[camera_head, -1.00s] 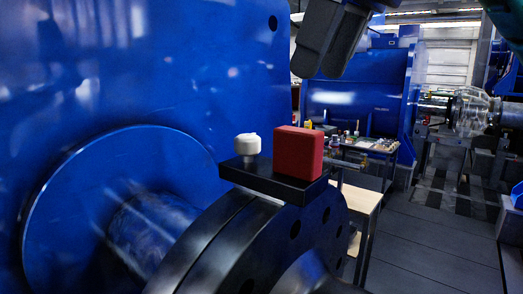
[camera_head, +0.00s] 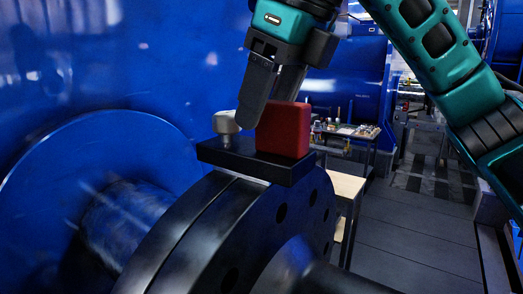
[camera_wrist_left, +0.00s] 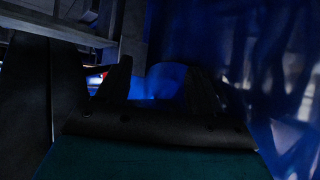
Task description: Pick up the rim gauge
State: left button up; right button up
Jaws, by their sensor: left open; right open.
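On top of the dark round flange (camera_head: 258,225) sits a black plate (camera_head: 235,159). It carries a white knob on a short metal stem (camera_head: 226,123) and a red block (camera_head: 286,130). I cannot tell for sure which of these is the rim gauge. My right gripper (camera_head: 267,108) points down over the plate, jaws open. One finger hangs in front, between the white knob and the red block; the other's tip is hidden behind the red block. I see no grip on either. My left gripper (camera_wrist_left: 157,82) shows in the dark left wrist view, open and empty.
A large blue housing (camera_head: 150,60) fills the left. A wooden-topped bench (camera_head: 346,185) stands behind the flange, and a table with small items (camera_head: 350,131) is further back. The grey floor (camera_head: 410,235) at right is clear.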

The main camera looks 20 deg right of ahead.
jog(key=x, duration=0.2)
jog(key=shift+w+f, duration=0.1)
jog(key=shift+f, duration=0.2)
grip_shut()
dwell(0.3)
jog(key=shift+r, duration=0.1)
